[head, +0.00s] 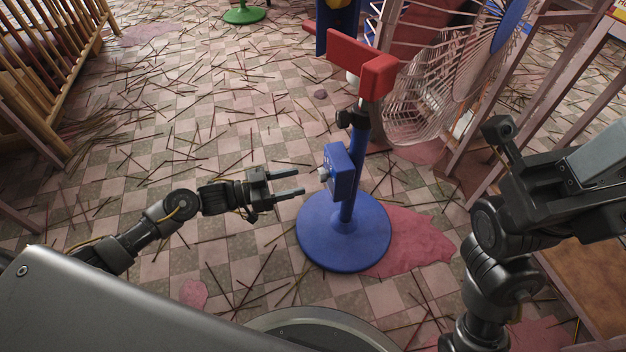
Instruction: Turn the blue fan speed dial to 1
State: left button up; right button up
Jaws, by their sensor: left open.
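The blue fan speed dial box (340,170) sits on the post of a pedestal fan with a round blue base (344,230). A small pale knob (324,175) sticks out of the box's left face; its setting is too small to read. My left gripper (301,183) is open and empty, just left of the knob, with its two fingers pointing at it and a small gap between. My right arm is at the right edge, away from the dial; whether its gripper is open or shut does not show clearly.
The fan has a red motor housing (362,65) and a wire cage (430,95) above the dial. Wooden racks stand at the left (45,60) and right. Thin sticks and pink powder (415,240) litter the tiled floor. The floor left of the fan is otherwise clear.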

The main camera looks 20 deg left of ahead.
aim_at(319, 176)
pick_arm(q)
jog(key=b+x, duration=0.2)
jog(key=x, duration=0.4)
jog(key=shift+c, duration=0.2)
jog(key=c, duration=0.9)
